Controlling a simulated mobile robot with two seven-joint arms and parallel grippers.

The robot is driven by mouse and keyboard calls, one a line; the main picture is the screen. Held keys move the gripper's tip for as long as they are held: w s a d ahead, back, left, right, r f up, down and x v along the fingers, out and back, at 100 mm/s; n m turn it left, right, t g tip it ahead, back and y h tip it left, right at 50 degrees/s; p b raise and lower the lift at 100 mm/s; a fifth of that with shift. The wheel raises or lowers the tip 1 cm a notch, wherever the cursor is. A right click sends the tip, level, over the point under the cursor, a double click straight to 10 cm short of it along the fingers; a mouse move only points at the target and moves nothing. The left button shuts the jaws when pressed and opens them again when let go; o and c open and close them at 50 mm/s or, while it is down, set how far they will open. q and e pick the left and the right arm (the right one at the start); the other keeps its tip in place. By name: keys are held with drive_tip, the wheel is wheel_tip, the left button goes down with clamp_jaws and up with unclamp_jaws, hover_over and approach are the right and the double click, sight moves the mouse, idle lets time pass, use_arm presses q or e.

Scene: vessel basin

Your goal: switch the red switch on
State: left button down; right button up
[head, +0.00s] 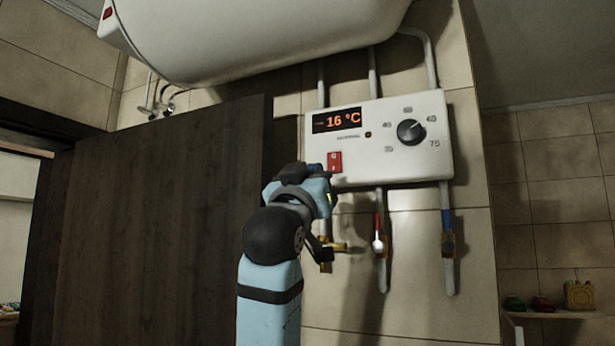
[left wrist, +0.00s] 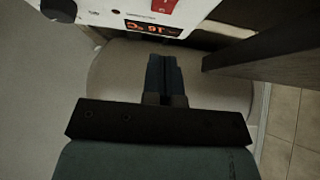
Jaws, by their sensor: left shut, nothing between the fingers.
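The red switch (head: 335,161) sits at the lower left of a white control box (head: 408,165) on the tiled wall. It also shows at the top edge of the left wrist view (left wrist: 163,8), partly cut off. My left gripper (head: 318,170) is just left of the switch in the head view, with its fingers together and empty. My right gripper is not in view.
The box has a display (head: 337,120) reading 16 °C and a black dial (head: 410,131). A white boiler tank (head: 260,40) hangs above. Pipes with a red-handled valve (head: 377,235) and a blue valve (head: 447,235) run below. A dark wooden door (head: 160,220) stands at left.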

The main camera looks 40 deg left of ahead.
sight(334, 165)
use_arm(q)
drive_tip(key=w, duration=0.2)
drive_tip(key=w+a+r+p, duration=0.1)
drive_tip(key=w, duration=0.1)
drive_tip(key=w+r+p, duration=0.1)
drive_tip(key=w, duration=0.1)
drive_tip(key=shift+a+r, duration=0.1)
drive_tip(key=shift+a, duration=0.1)
drive_tip(key=shift+w+a+p, duration=0.1)
drive_tip(key=shift+w+p, duration=0.25)
drive_tip(key=shift+w, duration=0.05)
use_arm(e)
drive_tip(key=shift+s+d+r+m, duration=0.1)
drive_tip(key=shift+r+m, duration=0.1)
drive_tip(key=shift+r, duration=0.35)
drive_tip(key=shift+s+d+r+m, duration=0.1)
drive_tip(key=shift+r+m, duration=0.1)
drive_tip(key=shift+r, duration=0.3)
use_arm(q)
drive_tip(key=shift+f, duration=0.2)
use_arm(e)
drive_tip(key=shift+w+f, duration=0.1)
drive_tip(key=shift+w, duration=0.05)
